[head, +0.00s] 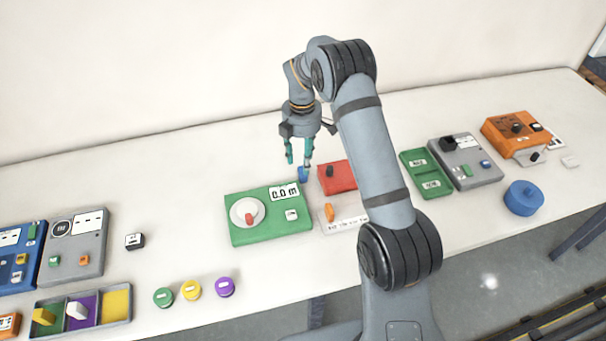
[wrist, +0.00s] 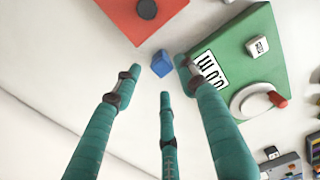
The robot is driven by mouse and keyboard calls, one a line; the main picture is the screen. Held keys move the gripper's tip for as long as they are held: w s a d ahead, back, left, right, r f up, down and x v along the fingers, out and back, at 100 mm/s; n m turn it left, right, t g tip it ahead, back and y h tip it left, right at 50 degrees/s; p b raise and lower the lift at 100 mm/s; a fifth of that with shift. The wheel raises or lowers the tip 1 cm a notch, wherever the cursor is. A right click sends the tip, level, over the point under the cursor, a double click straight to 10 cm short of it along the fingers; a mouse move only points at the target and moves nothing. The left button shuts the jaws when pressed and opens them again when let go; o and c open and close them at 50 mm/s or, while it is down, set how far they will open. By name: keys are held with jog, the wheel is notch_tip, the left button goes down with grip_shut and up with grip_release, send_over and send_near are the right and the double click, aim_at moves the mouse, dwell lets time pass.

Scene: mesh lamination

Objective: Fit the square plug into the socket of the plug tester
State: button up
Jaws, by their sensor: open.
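A small blue block (head: 303,174), possibly the square plug, sits on the table behind the green box. My gripper (head: 299,166) hangs above it, fingers pointing down, open and empty. In the wrist view, the blue block (wrist: 162,64) shows just beyond the spread teal fingertips of my gripper (wrist: 160,74), apart from them as far as I can tell. I cannot tell for sure which box is the plug tester. The green box (head: 238,232) with a "0.0 m" display, a round white dial and a small white block on top stands nearby. No socket can be made out clearly.
A red box (head: 338,184) with a black knob is right of my gripper, partly behind my arm. Grey (head: 482,178) and orange (head: 500,140) devices and a blue cylinder (head: 524,198) stand at right. Several coloured discs and a sorting tray (head: 36,305) are front left. The back left table is clear.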

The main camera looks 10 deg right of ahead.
jog(key=shift+s+f+p, duration=0.15)
jog(key=shift+f+p, duration=0.2)
jog(key=shift+f, duration=0.25)
notch_tip(320, 180, down, 4)
jog(key=shift+f+p, duration=0.25)
jog(key=shift+p, duration=0.5)
jog(key=shift+c, duration=1.2)
jog(key=c, duration=0.7)
grip_shut()
